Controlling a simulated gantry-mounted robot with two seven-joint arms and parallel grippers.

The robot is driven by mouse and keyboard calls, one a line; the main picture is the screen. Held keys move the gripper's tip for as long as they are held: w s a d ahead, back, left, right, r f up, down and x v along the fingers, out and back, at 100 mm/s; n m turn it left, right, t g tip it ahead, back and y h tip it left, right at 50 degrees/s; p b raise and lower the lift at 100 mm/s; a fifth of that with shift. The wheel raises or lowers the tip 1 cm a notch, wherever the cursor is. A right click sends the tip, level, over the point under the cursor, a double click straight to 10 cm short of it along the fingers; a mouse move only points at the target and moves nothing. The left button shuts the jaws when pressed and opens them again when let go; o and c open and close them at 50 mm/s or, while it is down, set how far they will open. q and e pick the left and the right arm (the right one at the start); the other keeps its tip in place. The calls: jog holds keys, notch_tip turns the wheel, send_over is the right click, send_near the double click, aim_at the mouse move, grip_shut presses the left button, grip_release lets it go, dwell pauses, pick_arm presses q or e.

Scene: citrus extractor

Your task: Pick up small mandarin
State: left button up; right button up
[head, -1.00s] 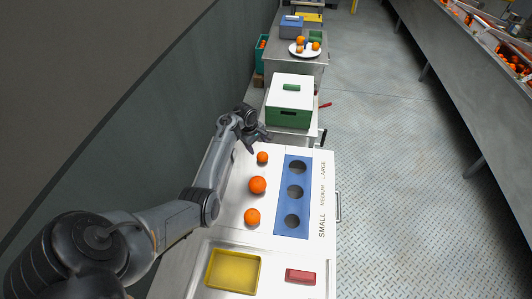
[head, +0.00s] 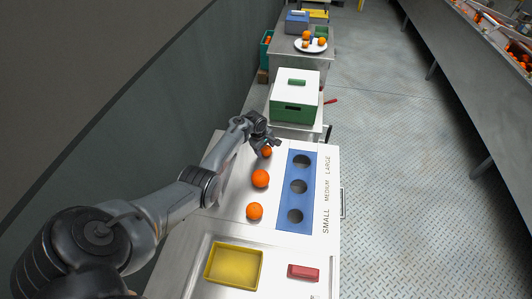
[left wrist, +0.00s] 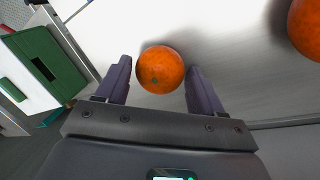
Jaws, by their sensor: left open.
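The small mandarin (head: 266,152) is the farthest and smallest of three orange fruits in a row on the white table. In the left wrist view the mandarin (left wrist: 160,70) sits between the spread fingers of my left gripper (left wrist: 160,84), near their tips, with a gap on each side. In the head view my left gripper (head: 268,143) is over and beside the mandarin and partly hides it. My left gripper is open and holds nothing. My right gripper is not in view.
Two larger oranges lie nearer, a middle one (head: 260,178) and a near one (head: 254,211). A blue board (head: 286,211) with three holes is to the right. A yellow tray (head: 234,266) and red block (head: 303,272) are in front. A green box (head: 295,110) stands behind.

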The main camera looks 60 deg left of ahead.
pick_arm(q)
jog(key=shift+c, duration=0.2)
jog(key=c, duration=0.8)
